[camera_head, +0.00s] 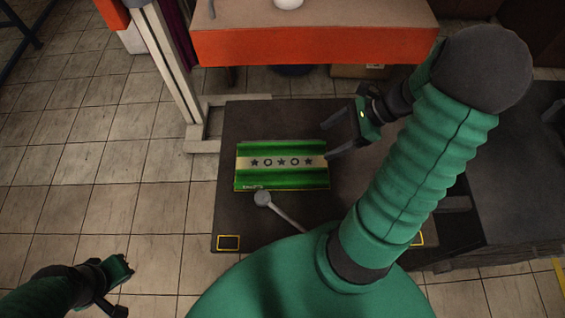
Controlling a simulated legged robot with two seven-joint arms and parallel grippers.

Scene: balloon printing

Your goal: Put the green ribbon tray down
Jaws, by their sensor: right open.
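The green ribbon tray (282,178) lies flat on a dark tabletop. It is green with a pale middle band that carries a row of dark stars and rings. My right gripper (329,138) is open at the tray's right end, with its fingers at or just beside the upper right edge. I cannot tell whether a finger touches the tray. My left gripper (120,290) is at the lower left, over the tiled floor and away from the tray. Its fingertips are too small and dark to read.
The dark table (240,118) has bare room around the tray. A grey rod with a round end (263,199) sits just below the tray. An orange-fronted bench (315,46) stands beyond the table. A pale upright post (170,70) is at the upper left.

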